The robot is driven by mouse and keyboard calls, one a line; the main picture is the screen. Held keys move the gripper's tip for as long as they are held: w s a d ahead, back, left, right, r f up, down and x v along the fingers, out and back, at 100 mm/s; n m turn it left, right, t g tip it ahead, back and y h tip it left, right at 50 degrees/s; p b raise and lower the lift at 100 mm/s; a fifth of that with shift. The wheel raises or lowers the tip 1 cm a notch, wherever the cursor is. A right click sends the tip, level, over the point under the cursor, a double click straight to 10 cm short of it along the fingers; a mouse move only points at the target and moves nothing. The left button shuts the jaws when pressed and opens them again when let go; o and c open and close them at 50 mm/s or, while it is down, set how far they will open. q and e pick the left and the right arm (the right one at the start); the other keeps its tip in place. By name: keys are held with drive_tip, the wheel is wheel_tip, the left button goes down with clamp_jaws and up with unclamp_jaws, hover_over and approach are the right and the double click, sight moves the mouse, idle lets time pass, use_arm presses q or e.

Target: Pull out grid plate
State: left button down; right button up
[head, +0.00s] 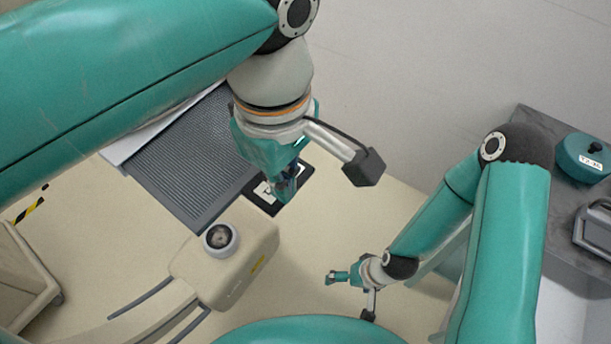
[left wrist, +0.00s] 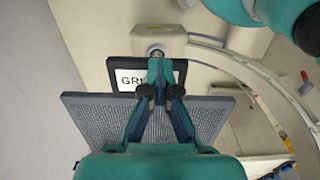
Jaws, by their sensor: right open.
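The grid plate (head: 190,152) is a flat grey ribbed panel with a black front tab (head: 262,208) bearing a white label. In the left wrist view the plate (left wrist: 88,112) and its tab (left wrist: 116,66) show, with the label partly covered by the fingers. My left gripper (head: 286,188) is at the tab; in the left wrist view its fingertips (left wrist: 159,66) come together over the tab and look shut on it. The exact contact is hidden. My right gripper (head: 335,277) is open and empty, low at the right, away from the plate.
A beige machine arm with a round knob (head: 220,238) stands close to the tab. A grey cart top (head: 560,215) at the right holds a teal round container (head: 585,158) and a metal item (head: 596,230). A beige cart (head: 22,285) stands at the lower left.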

use_arm(q)
drive_tip(key=shift+w+d+f, duration=0.15)
drive_tip(key=shift+w+f, duration=0.05)
drive_tip(key=shift+f, duration=0.35)
use_arm(e)
drive_tip(key=shift+f, duration=0.15)
use_arm(q)
drive_tip(key=shift+s+d, duration=0.15)
drive_tip(key=shift+d, duration=0.15)
use_arm(e)
drive_tip(key=shift+w+a, duration=0.1)
drive_tip(key=shift+w, duration=0.05)
use_arm(q)
drive_tip(key=shift+s+d, duration=0.25)
drive_tip(key=shift+d, duration=0.25)
drive_tip(key=shift+s+d, duration=0.25)
drive_tip(key=shift+d, duration=0.2)
use_arm(e)
drive_tip(key=shift+w, duration=0.15)
use_arm(q)
drive_tip(key=shift+s+d+r+p, duration=0.1)
drive_tip(key=shift+s+d+p, duration=0.3)
drive_tip(key=shift+d, duration=0.3)
drive_tip(key=shift+s+d+r+p, duration=0.1)
drive_tip(key=shift+s+d+p, duration=0.05)
drive_tip(key=shift+s+d, duration=0.45)
use_arm(e)
drive_tip(key=shift+r, duration=0.45)
use_arm(q)
drive_tip(key=shift+d, duration=0.15)
